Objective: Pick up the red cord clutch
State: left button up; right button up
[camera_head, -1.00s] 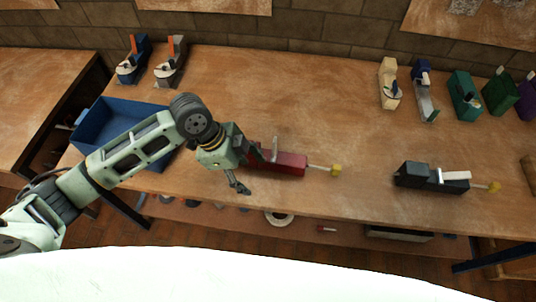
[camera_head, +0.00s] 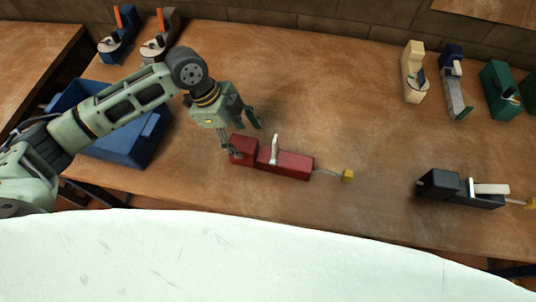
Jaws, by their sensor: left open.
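The red cord clutch (camera_head: 287,163) lies on the wooden workbench near the middle of the head view. My left gripper (camera_head: 243,137) is open at the clutch's left end. One finger is in front of the clutch's left end and the other is behind and above it. I cannot tell whether either finger touches it. My right gripper is not in view.
A black clutch (camera_head: 455,190) lies to the right. A blue bin (camera_head: 125,147) stands at the left under my arm. Blue and grey-brown devices (camera_head: 118,40) stand at the back left; cream, navy and green ones (camera_head: 413,75) at the back right. The bench centre (camera_head: 330,90) is clear.

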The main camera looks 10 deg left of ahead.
aim_at(254, 152)
pick_arm(q)
jog(key=shift+w+f, duration=0.25)
jog(key=shift+f, duration=0.2)
jog(key=shift+d+f, duration=0.15)
jog(key=shift+f, duration=0.1)
jog(key=shift+d+f, duration=0.2)
jog(key=shift+f, duration=0.15)
jog(key=p+x, duration=0.2)
jog(key=x, duration=0.3)
jog(key=shift+s+d+f+p, duration=0.1)
jog(key=shift+d+p, duration=0.05)
jog(key=shift+p, duration=0.15)
jog(key=shift+d+f, duration=0.1)
jog(key=shift+f, duration=0.3)
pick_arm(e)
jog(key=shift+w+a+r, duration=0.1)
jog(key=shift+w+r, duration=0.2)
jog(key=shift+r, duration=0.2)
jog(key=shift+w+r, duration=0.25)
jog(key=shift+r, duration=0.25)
pick_arm(q)
jog(key=shift+c, duration=0.3)
